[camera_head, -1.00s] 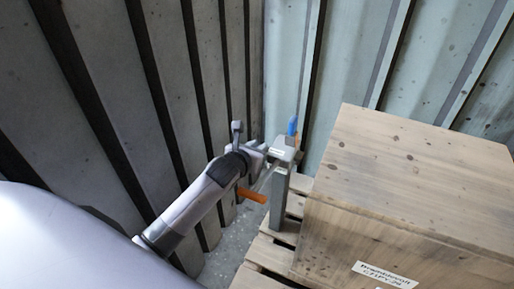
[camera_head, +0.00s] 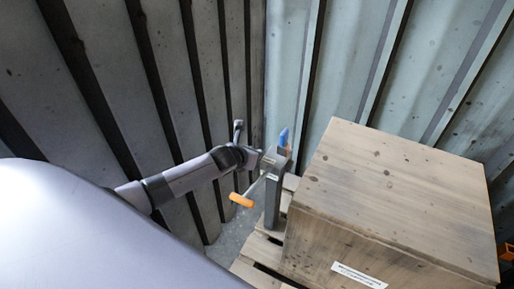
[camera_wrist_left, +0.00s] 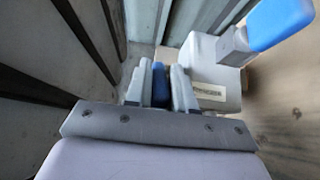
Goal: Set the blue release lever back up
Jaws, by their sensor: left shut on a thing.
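My left gripper (camera_head: 262,160) is at the left side of the top of a grey upright post (camera_head: 272,200). In the left wrist view its two fingers (camera_wrist_left: 161,90) are shut on a blue piece (camera_wrist_left: 160,84), which I take to be the blue release lever; the head view hides this piece behind the gripper. A second blue handle (camera_head: 283,137) points up from the post's top. In the wrist view this handle (camera_wrist_left: 280,22) sits on a grey stem, apart from the fingers. My right gripper is not in view.
An orange grip (camera_head: 241,200) on a thin rod sticks out to the left below my gripper. A large wooden crate (camera_head: 400,190) stands close to the post's right on a pallet (camera_head: 259,250). Ribbed metal walls (camera_head: 340,60) close off the back and left.

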